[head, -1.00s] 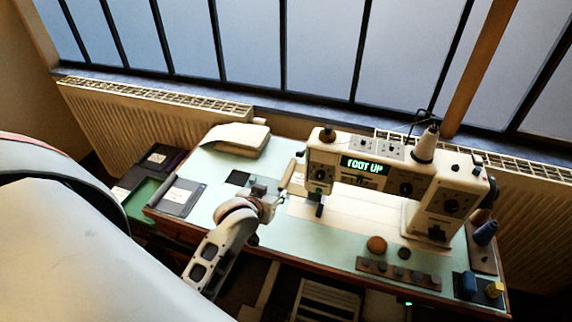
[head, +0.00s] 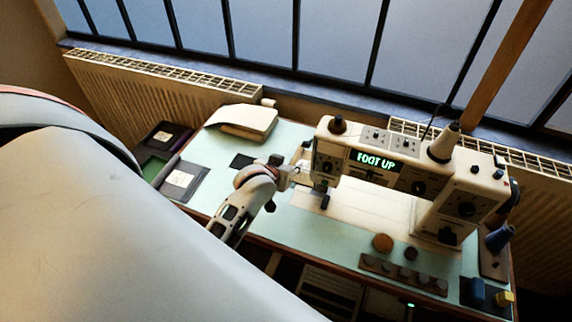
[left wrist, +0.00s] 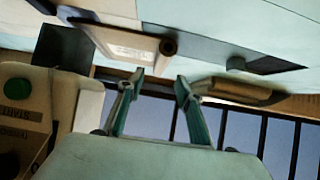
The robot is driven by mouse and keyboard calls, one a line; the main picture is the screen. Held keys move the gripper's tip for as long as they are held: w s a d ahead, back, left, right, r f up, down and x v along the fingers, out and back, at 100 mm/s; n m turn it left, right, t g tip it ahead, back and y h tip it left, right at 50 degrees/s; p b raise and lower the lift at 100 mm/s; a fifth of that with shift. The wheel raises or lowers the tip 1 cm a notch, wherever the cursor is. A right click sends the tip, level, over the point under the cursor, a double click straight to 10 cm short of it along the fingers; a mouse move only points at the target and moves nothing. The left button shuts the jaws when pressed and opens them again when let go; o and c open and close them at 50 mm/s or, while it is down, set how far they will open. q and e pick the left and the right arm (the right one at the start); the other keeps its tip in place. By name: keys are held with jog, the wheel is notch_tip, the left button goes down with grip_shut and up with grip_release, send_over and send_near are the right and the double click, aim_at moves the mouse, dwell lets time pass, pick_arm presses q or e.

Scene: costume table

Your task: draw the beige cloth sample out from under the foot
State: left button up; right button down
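The white sewing machine (head: 445,208) stands on the table, its display reading "FOOT UP". The dark part at its left end (head: 325,200) seems to be near the foot. My left gripper (head: 297,175) is just left of the machine's head. In the left wrist view its two teal fingers (left wrist: 158,82) stand apart with nothing visible between them. I cannot pick out the beige cloth sample for certain; the arm and machine head crowd that spot. A labelled pale plate (left wrist: 130,45) lies beyond the fingers. My right gripper is not in view.
A folded beige cloth pile (head: 243,120) lies at the table's back left. A dark tray (head: 182,180) is at the left end. A round brown item (head: 382,242), a knob strip (head: 405,275) and spools (head: 500,238) sit front right. Radiators and window stand behind.

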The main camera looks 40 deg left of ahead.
aim_at(294, 159)
pick_arm(q)
jog(key=shift+x, duration=2.65)
grip_shut()
